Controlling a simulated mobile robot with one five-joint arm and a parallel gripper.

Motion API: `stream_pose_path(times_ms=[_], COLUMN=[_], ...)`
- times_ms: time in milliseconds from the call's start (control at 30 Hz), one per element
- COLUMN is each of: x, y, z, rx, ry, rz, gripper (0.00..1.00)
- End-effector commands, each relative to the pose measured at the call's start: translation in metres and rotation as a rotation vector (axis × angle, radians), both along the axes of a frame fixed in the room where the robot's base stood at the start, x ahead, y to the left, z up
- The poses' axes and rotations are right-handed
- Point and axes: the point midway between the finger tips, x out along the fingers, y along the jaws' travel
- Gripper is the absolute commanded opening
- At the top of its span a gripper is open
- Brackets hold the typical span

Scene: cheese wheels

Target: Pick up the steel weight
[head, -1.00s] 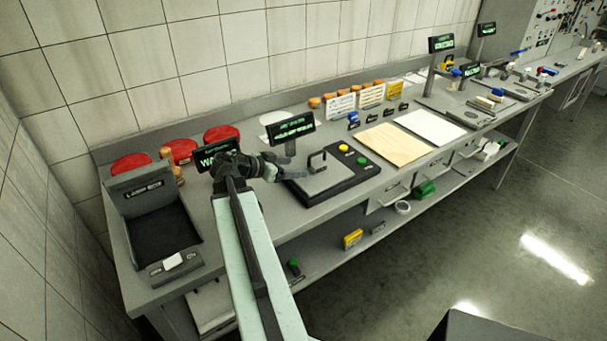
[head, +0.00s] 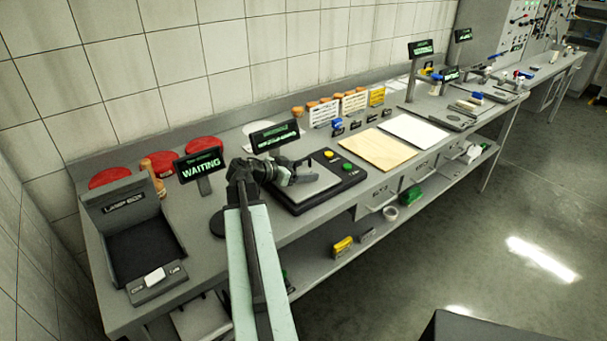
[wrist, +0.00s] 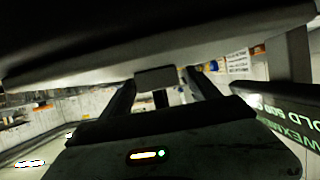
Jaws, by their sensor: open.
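The dark steel weight, with an arched handle (head: 307,163), stands on the grey plate of a black scale (head: 325,189) in the head view. My gripper (head: 294,177) is at the left part of that plate, right beside the handle and partly covering it. In the wrist view my two fingers (wrist: 158,84) reach forward, apart from each other. A small grey block (wrist: 155,78) shows between them, perhaps the handle. I cannot tell whether the fingers touch it.
A display sign (head: 275,135) stands close behind my gripper, and a WAITING sign (head: 200,167) to its left. A tan board (head: 377,150) and a white board (head: 417,131) lie right of the scale.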

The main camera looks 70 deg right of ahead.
Motion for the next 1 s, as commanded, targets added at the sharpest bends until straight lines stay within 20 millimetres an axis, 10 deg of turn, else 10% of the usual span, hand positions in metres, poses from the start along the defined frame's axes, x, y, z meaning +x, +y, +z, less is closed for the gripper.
stream_pose_path(times_ms=[133,400,1000], x=[0.000,0.000,-0.001], y=[0.000,0.000,0.000], z=[0.001,0.001,0.038], rx=[0.000,0.000,0.000], ry=[0.000,0.000,0.001], rz=[0.000,-0.001,-0.002], gripper=[0.68,0.00,0.00])
